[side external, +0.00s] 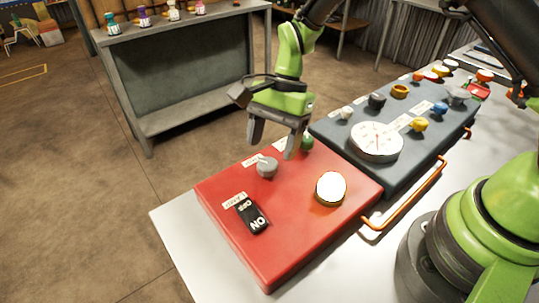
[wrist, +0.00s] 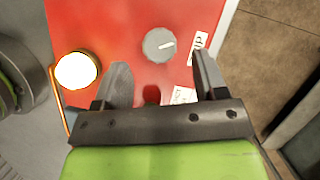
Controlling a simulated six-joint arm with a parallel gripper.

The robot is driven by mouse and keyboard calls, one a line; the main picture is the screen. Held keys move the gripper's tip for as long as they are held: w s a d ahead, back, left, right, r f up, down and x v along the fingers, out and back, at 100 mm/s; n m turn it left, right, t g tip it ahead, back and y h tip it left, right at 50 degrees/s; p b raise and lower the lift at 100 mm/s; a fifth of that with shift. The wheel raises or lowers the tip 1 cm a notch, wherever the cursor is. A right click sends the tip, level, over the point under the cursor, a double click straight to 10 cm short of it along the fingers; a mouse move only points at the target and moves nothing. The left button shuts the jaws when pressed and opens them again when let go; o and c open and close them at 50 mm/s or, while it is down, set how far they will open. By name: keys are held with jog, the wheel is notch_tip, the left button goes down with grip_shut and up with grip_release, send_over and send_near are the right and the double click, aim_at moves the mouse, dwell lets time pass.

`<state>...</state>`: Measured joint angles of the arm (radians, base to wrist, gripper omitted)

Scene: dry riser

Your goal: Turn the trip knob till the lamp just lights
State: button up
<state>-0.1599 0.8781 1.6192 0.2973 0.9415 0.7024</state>
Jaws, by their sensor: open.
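The grey round trip knob (side external: 267,167) sits on the red panel box (side external: 290,215). In the wrist view, the knob (wrist: 159,45) has a white pointer line aimed right and slightly up, toward a partly hidden label (wrist: 198,46). The round lamp (side external: 330,188) has a bright white face and an orange rim; it also looks bright, as if lit, in the wrist view (wrist: 76,70). My gripper (side external: 271,150) is open and empty above the panel's far side, with its fingers pointing down near the knob. In the wrist view the knob shows between and beyond the fingertips, apart from them.
A black ON/OFF rocker switch (side external: 252,216) is at the red panel's near left. A green knob (side external: 307,142) is close behind my gripper. The dark grey panel (side external: 395,180) carries a white dial (side external: 376,141) and several knobs. An orange rail (side external: 405,198) runs along the panels' right side.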

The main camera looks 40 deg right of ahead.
aim_at(268, 161)
jog(key=shift+x, duration=1.75)
jog(key=shift+c, duration=0.3)
jog(key=c, duration=0.9)
jog(key=shift+w+n+g, duration=0.1)
jog(key=shift+n+g, duration=0.2)
jog(key=shift+n, duration=0.7)
jog(key=o, duration=1)
jog(key=shift+c, duration=0.2)
